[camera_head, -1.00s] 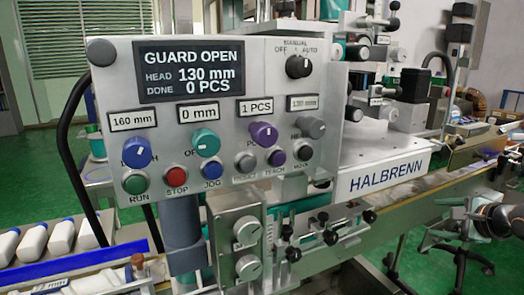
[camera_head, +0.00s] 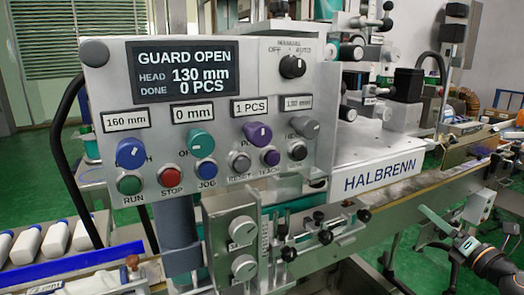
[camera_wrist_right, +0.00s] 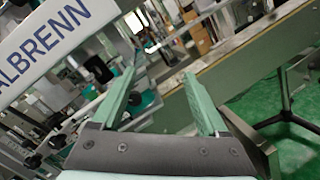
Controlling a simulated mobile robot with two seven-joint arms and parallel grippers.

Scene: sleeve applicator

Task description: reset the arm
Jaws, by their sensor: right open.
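My right gripper (camera_head: 436,222) is at the lower right of the head view, beside the machine's front rail and apart from the control panel. In the right wrist view, its two green fingers (camera_wrist_right: 160,85) are spread apart with nothing between them. The dark wrist (camera_head: 492,266) of my right arm shows behind the fingers at the right edge. My left gripper and arm are not in view.
The control panel (camera_head: 222,75) reads GUARD OPEN, 130 mm and 0 PCS. The white HALBRENN block (camera_head: 385,172) and long conveyor rail (camera_head: 415,188) are close to my right gripper. White bottles (camera_head: 57,238) lie at lower left. Green floor shows beyond the rail.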

